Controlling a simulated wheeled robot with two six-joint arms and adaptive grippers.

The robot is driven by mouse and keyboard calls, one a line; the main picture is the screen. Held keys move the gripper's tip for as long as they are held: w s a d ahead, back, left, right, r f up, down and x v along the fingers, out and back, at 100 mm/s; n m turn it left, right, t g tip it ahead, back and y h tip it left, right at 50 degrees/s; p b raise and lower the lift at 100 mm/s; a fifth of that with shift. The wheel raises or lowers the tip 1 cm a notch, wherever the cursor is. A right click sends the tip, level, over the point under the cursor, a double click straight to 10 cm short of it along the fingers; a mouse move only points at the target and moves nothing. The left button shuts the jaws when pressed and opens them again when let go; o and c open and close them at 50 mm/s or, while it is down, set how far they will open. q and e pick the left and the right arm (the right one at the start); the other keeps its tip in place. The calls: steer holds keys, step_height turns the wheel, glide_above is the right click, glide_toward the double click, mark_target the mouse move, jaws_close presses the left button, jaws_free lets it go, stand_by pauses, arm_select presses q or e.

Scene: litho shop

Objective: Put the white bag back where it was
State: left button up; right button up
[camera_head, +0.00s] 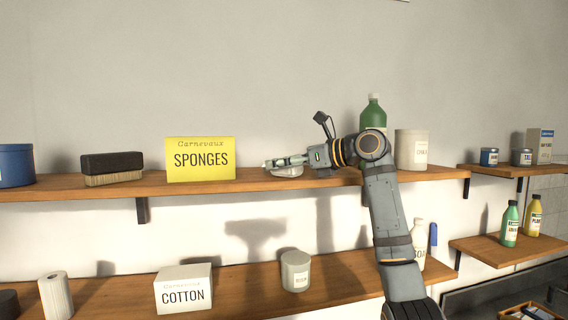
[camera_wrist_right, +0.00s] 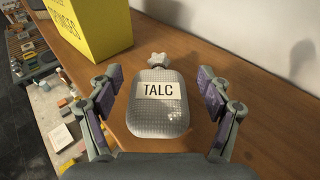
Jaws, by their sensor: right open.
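The white bag (camera_wrist_right: 158,103), labelled TALC and tied at its neck, lies on the upper wooden shelf (camera_head: 70,190). In the head view the bag (camera_head: 287,172) shows only in part beneath my right gripper (camera_head: 275,163). In the right wrist view the fingers of my right gripper (camera_wrist_right: 158,78) are open, one on each side of the bag, with gaps visible on both sides. My left gripper is not in view.
A yellow SPONGES box (camera_head: 201,159) stands to the left of the bag. A green bottle (camera_head: 373,112) and a white canister (camera_head: 411,150) stand to the right, near my arm. A lower shelf holds a COTTON box (camera_head: 184,290) and a tin (camera_head: 296,271).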

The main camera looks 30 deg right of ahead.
mark_target(301, 177)
steer(key=b+v, duration=0.3)
steer(key=v, duration=0.2)
steer(key=shift+f+b, duration=0.15)
steer(key=shift+b, duration=0.2)
steer(key=b+v, duration=0.2)
steer(key=v, duration=0.5)
steer(key=shift+r, duration=0.35)
steer(key=shift+f, duration=0.1)
